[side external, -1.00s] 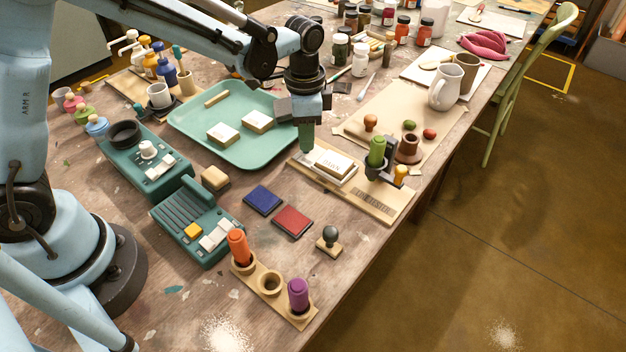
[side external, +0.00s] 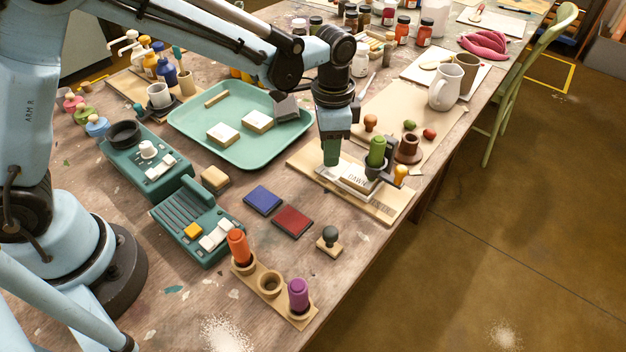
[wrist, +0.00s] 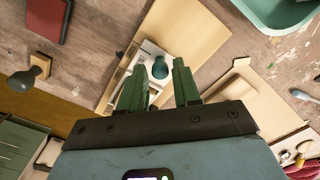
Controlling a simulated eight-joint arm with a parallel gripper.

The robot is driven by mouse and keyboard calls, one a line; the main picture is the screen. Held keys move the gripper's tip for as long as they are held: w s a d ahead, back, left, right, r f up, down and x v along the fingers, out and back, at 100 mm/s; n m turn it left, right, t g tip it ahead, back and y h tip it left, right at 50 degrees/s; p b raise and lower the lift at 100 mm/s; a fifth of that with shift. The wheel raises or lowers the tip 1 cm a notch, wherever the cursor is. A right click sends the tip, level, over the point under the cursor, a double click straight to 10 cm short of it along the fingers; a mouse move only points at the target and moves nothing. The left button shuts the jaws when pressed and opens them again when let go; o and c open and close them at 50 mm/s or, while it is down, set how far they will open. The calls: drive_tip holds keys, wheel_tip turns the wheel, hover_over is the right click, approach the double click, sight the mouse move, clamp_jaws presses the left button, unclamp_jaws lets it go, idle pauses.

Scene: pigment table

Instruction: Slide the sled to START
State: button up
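The sled (side external: 340,187), a pale tray carrying a wooden block marked DAWN (side external: 358,174), stands partway along its wooden board (side external: 314,173). In the wrist view the white sled (wrist: 146,57) shows beneath a dark teal knob (wrist: 160,68). My gripper (side external: 331,160) is over the sled's left part. The lettering at the board's lower right end is partly covered, and I cannot read START anywhere.
A black holder with a green-handled stamp (side external: 377,150) stands close to the sled's right. The green tray (side external: 190,118) with blocks lies to the left; a dark-knobbed stamp (side external: 329,238) and ink pads (side external: 293,222) lie in front.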

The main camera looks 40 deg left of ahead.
drive_tip(key=shift+o, duration=0.9)
drive_tip(key=shift+r, duration=0.15)
wheel_tip(320, 180, up, 12)
drive_tip(key=s+a+f+n+t, duration=0.1)
drive_tip(key=s+a+n+t, duration=0.6)
drive_tip(key=s+a, duration=0.6)
drive_tip(key=shift+a+f+n, duration=0.3)
drive_tip(key=shift+f+n, duration=0.1)
drive_tip(key=shift+n, duration=0.6)
